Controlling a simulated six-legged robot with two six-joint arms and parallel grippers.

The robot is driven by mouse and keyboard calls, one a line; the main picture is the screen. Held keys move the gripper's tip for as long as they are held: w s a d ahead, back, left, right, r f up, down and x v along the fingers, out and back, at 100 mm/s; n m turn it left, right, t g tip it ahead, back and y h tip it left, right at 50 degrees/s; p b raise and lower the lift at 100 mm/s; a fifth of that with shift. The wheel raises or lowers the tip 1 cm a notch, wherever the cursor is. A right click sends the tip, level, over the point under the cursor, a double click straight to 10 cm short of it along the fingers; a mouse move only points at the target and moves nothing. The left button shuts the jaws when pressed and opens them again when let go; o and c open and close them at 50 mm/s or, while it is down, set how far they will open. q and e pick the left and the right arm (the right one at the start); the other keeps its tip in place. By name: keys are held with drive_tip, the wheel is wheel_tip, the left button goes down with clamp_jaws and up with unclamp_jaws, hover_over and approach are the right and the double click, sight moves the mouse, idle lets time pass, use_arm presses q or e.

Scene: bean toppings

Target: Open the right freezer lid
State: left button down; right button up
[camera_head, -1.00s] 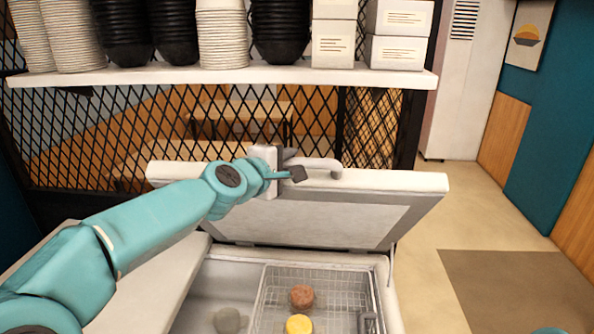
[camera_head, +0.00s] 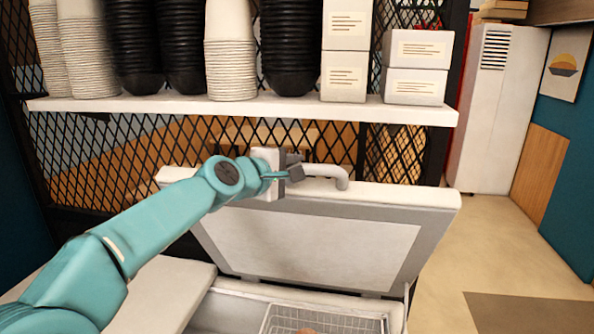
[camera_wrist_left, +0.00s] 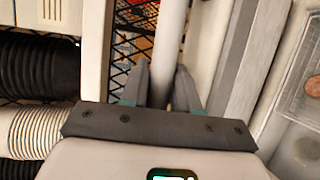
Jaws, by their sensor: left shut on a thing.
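The right freezer lid (camera_head: 310,235) stands raised and tilted back on its hinges, its pale inner face towards me. Its white bar handle (camera_head: 328,172) is at the top edge. My left gripper (camera_head: 292,170) is at the left part of this handle. In the left wrist view, the gripper's two grey fingers (camera_wrist_left: 161,85) are shut on the handle bar (camera_wrist_left: 172,40), which runs between them. My right gripper is not in view.
The freezer opening below holds a wire basket (camera_head: 320,320). A closed white lid (camera_head: 165,290) lies to its left. Behind the raised lid are a black mesh partition (camera_head: 100,150) and a white shelf (camera_head: 240,108) with stacked cups, bowls and boxes. Floor (camera_head: 490,240) is clear at right.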

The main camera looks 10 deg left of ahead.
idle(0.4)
use_arm(q)
drive_tip(key=c, duration=1.1)
unclamp_jaws()
drive_tip(key=shift+o, duration=0.9)
